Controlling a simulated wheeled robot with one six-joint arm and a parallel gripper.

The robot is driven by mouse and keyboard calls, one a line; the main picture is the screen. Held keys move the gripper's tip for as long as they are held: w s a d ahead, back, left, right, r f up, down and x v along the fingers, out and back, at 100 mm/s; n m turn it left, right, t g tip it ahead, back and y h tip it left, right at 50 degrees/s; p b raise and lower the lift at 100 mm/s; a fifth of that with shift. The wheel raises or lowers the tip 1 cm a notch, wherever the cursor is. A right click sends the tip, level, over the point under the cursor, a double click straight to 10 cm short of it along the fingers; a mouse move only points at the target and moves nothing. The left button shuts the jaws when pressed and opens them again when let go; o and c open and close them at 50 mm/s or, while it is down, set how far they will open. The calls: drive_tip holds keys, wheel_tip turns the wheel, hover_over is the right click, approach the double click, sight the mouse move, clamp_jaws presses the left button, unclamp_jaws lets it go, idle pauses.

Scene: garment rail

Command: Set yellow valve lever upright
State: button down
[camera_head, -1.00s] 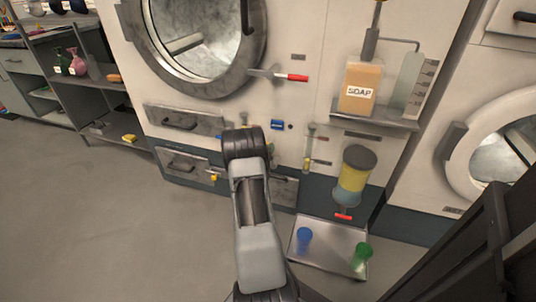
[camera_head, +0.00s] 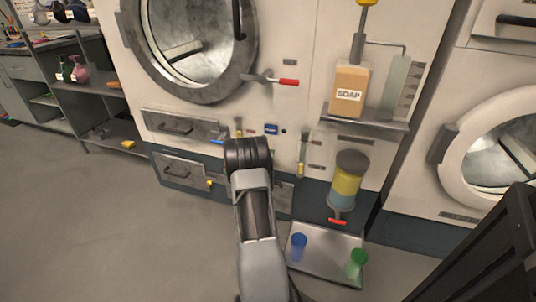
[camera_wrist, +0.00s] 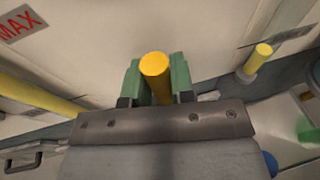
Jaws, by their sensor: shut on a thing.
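In the wrist view, a yellow cylindrical bar (camera_wrist: 155,66), seen nearly end-on, sits between the two green fingers of my gripper (camera_wrist: 156,84). The fingers are shut on it from both sides. It appears to be the yellow valve lever; its tilt and pivot are hidden in this view. In the head view, my own dark wrist and grey arm link cover the gripper and the lever, low on the front of the white machine (camera_head: 290,110).
A second yellow knob (camera_wrist: 258,56) stands right of my gripper in the wrist view. A yellow tube (camera_wrist: 40,96) and a MAX label (camera_wrist: 18,22) are at left. A red-handled lever (camera_head: 286,82), soap box (camera_head: 347,92) and metal tray (camera_head: 325,275) are around the arm.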

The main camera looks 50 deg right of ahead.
drive_tip(key=shift+s+d+r, duration=0.1)
drive_tip(key=c, duration=1.1)
unclamp_jaws()
drive_tip(key=shift+c, duration=0.2)
drive_tip(key=shift+o, duration=0.8)
drive_tip(key=p+v, duration=0.4)
drive_tip(key=v, duration=1)
